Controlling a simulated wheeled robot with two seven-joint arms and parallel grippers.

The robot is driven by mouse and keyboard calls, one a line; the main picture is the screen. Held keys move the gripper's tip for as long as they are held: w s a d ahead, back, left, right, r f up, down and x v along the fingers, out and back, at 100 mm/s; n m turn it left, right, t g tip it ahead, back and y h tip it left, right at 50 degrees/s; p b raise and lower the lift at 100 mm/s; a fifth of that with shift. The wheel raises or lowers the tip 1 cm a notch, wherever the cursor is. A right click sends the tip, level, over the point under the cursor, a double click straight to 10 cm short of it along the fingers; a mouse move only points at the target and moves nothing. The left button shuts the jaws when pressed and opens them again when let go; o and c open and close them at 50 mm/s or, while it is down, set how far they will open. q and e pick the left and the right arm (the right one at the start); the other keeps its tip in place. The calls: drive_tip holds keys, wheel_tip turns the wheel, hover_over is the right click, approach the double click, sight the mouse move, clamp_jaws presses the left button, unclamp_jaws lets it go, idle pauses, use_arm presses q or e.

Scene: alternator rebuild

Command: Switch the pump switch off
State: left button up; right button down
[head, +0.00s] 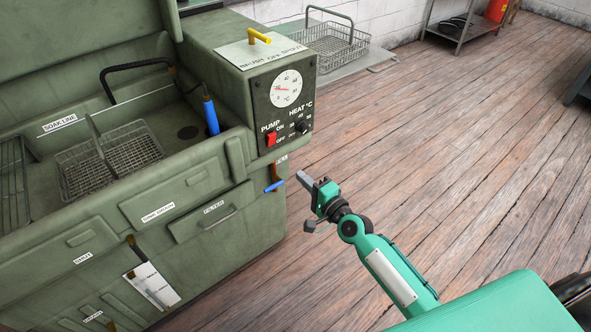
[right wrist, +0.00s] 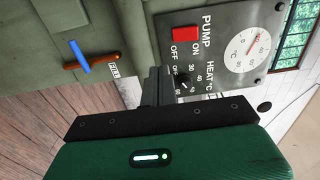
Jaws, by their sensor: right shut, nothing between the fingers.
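The pump switch (head: 270,140) is a red rocker on the dark control panel (head: 287,103) of the green wash cabinet, beside the ON and OFF marks. It also shows in the right wrist view (right wrist: 185,33); which way it is tipped I cannot tell. My right gripper (head: 301,178) is shut and empty, in front of the cabinet, below and to the right of the switch and apart from it. Its closed fingers (right wrist: 153,80) show in the right wrist view, pointing toward the cabinet. My left gripper is not in view.
A heat knob (head: 302,127) and a round dial (head: 286,89) share the panel. A lever with a blue handle (head: 275,186) sticks out below it. The basin holds a wire basket (head: 130,160) and a blue-handled brush (head: 210,113). The wooden floor at right is clear.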

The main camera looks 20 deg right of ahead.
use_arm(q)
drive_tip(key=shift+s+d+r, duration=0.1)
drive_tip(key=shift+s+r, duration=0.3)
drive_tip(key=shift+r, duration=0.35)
use_arm(e)
drive_tip(key=v, duration=0.3)
drive_tip(key=shift+f, duration=0.35)
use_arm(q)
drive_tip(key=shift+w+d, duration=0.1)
